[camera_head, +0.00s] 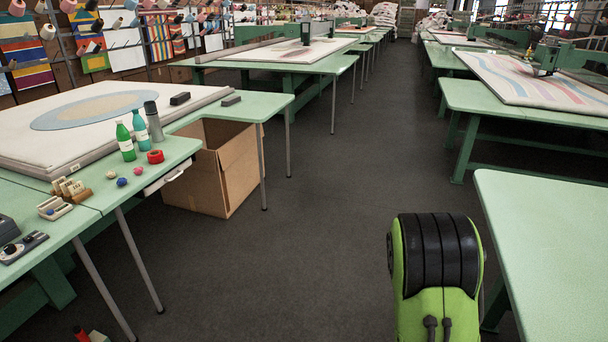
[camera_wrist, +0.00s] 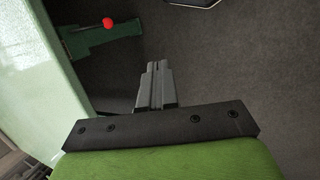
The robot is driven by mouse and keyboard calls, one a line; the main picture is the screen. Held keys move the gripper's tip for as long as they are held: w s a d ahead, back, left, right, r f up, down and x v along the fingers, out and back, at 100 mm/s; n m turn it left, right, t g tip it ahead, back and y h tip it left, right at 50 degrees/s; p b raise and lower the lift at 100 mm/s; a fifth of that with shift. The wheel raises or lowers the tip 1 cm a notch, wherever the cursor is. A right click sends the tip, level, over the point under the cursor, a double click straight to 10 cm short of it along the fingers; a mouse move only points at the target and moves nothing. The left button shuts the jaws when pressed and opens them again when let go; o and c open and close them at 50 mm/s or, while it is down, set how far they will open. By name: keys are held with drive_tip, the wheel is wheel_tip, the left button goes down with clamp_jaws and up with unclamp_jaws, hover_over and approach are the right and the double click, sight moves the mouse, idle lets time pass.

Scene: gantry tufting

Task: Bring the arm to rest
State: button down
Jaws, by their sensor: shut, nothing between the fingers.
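My gripper (camera_wrist: 155,88) shows in the wrist view, with its grey fingers together and nothing between them. It points over the dark floor, beside the edge of a pale green table (camera_wrist: 55,60) at the left of that view. In the head view my green and black arm (camera_head: 437,255) stands folded at the lower right, in the aisle by the right-hand green table (camera_head: 555,240). My gripper itself does not show in the head view.
The left table (camera_head: 185,150) holds bottles, a red tape roll (camera_head: 155,156) and small tools. An open cardboard box (camera_head: 225,170) stands under it. More tufting tables line both sides. The middle aisle floor (camera_head: 330,200) is clear. A red ball-like knob (camera_wrist: 108,22) shows in the wrist view.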

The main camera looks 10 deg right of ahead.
drive_tip(key=s+a+r+n+t+y+p, duration=0.15)
drive_tip(key=a+r, duration=0.25)
drive_tip(key=r, duration=0.4)
drive_tip(key=s+a+r+n+t+h+p, duration=0.1)
drive_tip(key=s+a+r+t+p, duration=0.2)
drive_tip(key=r, duration=0.6)
drive_tip(key=s+a+r+n+t+y+p, duration=0.1)
drive_tip(key=s+a+r+n+t+p, duration=0.1)
drive_tip(key=s+a+r+t, duration=0.3)
drive_tip(key=s+a+r+n, duration=0.1)
drive_tip(key=s+a+r, duration=0.3)
drive_tip(key=r, duration=0.1)
drive_tip(key=shift+y+p, duration=0.35)
drive_tip(key=shift+p, duration=0.05)
drive_tip(key=shift+r, duration=0.1)
